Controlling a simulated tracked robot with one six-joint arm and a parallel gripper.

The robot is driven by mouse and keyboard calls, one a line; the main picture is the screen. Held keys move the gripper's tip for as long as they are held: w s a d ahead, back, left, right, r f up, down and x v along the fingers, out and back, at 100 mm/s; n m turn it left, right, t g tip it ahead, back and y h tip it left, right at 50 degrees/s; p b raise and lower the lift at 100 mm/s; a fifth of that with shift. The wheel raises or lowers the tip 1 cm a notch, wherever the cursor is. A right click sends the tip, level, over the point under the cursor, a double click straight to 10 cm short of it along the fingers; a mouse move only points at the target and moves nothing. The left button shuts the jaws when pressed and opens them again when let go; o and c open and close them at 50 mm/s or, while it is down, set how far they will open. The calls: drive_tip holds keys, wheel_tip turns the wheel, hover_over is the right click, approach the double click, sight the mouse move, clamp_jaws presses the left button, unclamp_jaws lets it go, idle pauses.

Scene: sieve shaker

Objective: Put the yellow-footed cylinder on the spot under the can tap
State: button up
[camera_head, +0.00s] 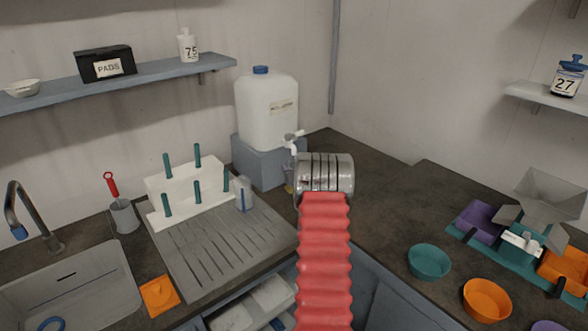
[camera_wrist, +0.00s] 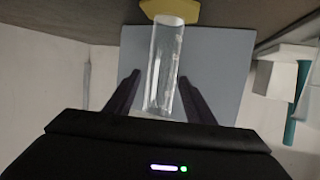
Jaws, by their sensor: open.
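The yellow-footed cylinder (camera_wrist: 164,65) is clear and stands on its yellow foot, which appears at the top of the inverted wrist view. In the head view only a bit of its yellow foot (camera_head: 289,188) shows, just below the can tap (camera_head: 293,140). The white can (camera_head: 267,108) with a blue cap sits on a grey-blue block (camera_head: 262,165). My gripper (camera_wrist: 160,90) is open, with one dark finger on each side of the cylinder and gaps visible beside it. In the head view my wrist hides the fingers, most of the cylinder and the spot.
A white peg rack (camera_head: 187,188) and a small clear vessel (camera_head: 243,194) stand left on the grooved drainer (camera_head: 220,250). A sink (camera_head: 75,285) lies further left. Counter behind my wrist is clear.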

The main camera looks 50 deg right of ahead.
drive_tip(key=shift+r, duration=0.15)
drive_tip(key=v, duration=1.2)
idle(0.7)
drive_tip(key=w+a+r+n+g+y, duration=0.1)
drive_tip(key=w+a+r, duration=0.2)
drive_tip(key=a+r, duration=0.3)
drive_tip(key=w+a+r+g, duration=0.15)
drive_tip(key=a+r, duration=0.25)
drive_tip(key=a, duration=0.4)
drive_tip(key=s+a+r+n+y, duration=0.1)
drive_tip(key=a+r, duration=0.2)
drive_tip(key=a, duration=0.6)
drive_tip(key=s+a+r+y, duration=0.1)
drive_tip(key=a+r, duration=0.2)
drive_tip(key=a, duration=0.6)
drive_tip(key=s+a+f+n+g+y, duration=0.1)
drive_tip(key=s+a+n+g+y, duration=0.1)
drive_tip(key=s+a, duration=0.9)
drive_tip(key=s+a+n+g+y, duration=0.2)
drive_tip(key=s+a, duration=1)
drive_tip(key=a, duration=0.6)
drive_tip(key=shift+s+a+f+n+y, duration=0.25)
drive_tip(key=shift+f+n+y, duration=0.2)
drive_tip(key=shift+y, duration=0.25)
